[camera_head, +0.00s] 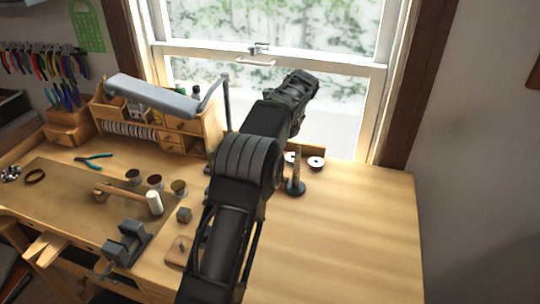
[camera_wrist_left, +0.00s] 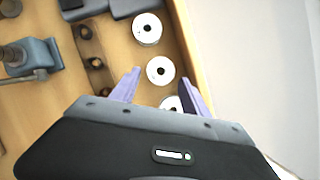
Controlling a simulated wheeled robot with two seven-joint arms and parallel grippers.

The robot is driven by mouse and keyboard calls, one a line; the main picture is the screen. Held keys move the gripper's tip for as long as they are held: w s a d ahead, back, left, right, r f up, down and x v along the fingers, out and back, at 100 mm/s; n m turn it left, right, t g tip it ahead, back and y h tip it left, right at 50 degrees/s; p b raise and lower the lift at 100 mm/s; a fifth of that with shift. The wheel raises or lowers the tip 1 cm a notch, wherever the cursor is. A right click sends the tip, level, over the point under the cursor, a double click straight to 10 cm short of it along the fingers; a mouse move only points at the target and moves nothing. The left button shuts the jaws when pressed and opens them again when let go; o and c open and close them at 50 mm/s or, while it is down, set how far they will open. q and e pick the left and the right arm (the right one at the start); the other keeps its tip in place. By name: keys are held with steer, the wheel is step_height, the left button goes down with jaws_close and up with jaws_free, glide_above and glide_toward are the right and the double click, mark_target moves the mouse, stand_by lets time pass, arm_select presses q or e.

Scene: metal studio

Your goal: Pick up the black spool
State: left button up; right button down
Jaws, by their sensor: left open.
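Several spools with pale round tops and dark centre holes stand in a row near the bench edge in the left wrist view: a far spool (camera_wrist_left: 147,28), a middle spool (camera_wrist_left: 161,70) and a near spool (camera_wrist_left: 172,103). I cannot tell from above which is black. My left gripper (camera_wrist_left: 159,80) is open, its two purple-grey fingers on either side of the near spool in the picture, whose lower part is hidden by the gripper body. In the head view two spools show by the window, one clear (camera_head: 316,163) and one partly hidden (camera_head: 290,157). My right gripper is not in view.
A dark-based upright post (camera_head: 296,184) stands just in front of the spools. A grey lamp (camera_head: 152,95) and a wooden organiser (camera_head: 187,138) are left of my arm. A vise (camera_head: 128,243) is at the front. The bench's right side (camera_head: 360,235) is clear.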

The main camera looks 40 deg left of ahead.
arm_select(q)
steer(key=p+x, duration=0.1)
steer(key=x, duration=0.3)
stand_by(0.5)
steer(key=c, duration=1.1)
steer(key=shift+r, duration=0.1)
steer(key=shift+c, duration=0.2)
steer(key=shift+r, duration=0.25)
step_height(320, 180, up, 9)
steer(key=shift+r, duration=0.1)
